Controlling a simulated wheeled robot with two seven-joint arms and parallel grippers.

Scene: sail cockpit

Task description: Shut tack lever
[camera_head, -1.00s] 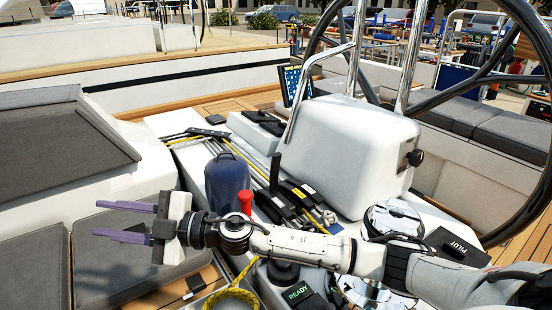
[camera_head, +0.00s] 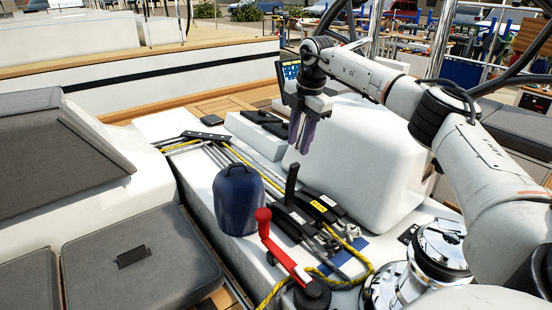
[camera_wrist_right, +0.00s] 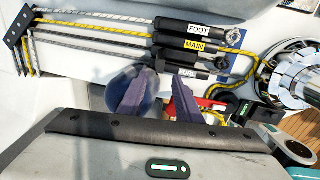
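A row of black rope clutches (camera_head: 313,205) with labels sits on the white console. One black lever (camera_head: 291,185) stands upright there; the other levers lie flat. In the right wrist view I read FOOT (camera_wrist_right: 199,29) and MAIN (camera_wrist_right: 195,46). A third label (camera_wrist_right: 187,73) is partly hidden and hard to read, and I see no label reading TACK. My right gripper (camera_head: 302,146) points down above and beyond the upright lever, apart from it. The right wrist view shows its two purple fingers (camera_wrist_right: 158,105) spread with nothing held between them. My left gripper is not in view.
A dark blue rounded object (camera_head: 238,200) stands left of the clutches. A red winch handle (camera_head: 278,245) rises in front. A chrome winch (camera_head: 440,250) is at right. A white pedestal (camera_head: 360,150) stands behind the clutches. Ropes (camera_head: 215,150) run back to a black plate.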

